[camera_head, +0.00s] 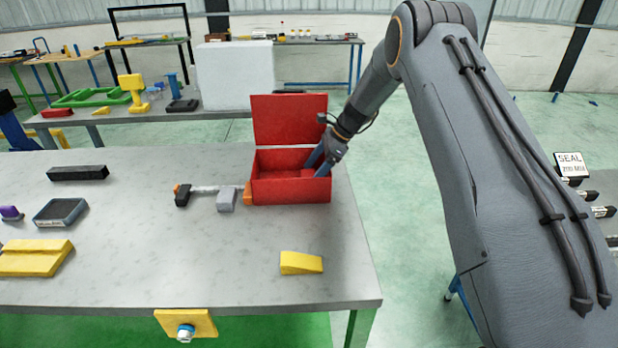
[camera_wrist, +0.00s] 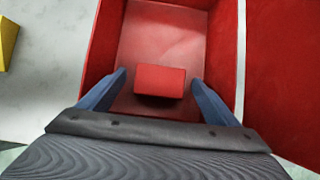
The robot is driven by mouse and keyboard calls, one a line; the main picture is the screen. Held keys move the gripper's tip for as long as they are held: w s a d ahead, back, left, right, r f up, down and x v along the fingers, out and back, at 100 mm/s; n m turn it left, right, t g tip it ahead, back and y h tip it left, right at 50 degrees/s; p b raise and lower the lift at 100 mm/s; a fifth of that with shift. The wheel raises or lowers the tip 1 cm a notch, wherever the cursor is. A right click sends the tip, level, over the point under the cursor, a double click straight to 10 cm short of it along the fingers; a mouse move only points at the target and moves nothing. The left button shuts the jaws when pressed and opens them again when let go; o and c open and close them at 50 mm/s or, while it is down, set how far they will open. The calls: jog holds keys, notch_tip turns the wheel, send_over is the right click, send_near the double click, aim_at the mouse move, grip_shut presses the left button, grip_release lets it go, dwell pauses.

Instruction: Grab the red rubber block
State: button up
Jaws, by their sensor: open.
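The red rubber block (camera_wrist: 160,81) lies on the floor of an open red box (camera_wrist: 222,45) in the wrist view. My gripper (camera_wrist: 158,85) is open, with one blue finger on each side of the block and visible gaps between them and it. In the head view, the red box (camera_head: 290,192) stands on the grey table with its lid raised at the back. My gripper (camera_head: 316,166) reaches down into the box at its right side. The block (camera_head: 307,173) is only partly visible there, behind the box's front wall.
A grey hammer-like tool (camera_head: 208,190) lies left of the box, its orange end close to the box wall. A yellow wedge (camera_head: 301,263) lies in front of the box. A black bar (camera_head: 78,173) and yellow block (camera_head: 35,258) lie further left. The middle front tabletop is clear.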

jog(key=shift+x, duration=1.05)
jog(key=c, duration=1.2)
jog(key=shift+r, duration=0.1)
jog(key=shift+c, duration=0.2)
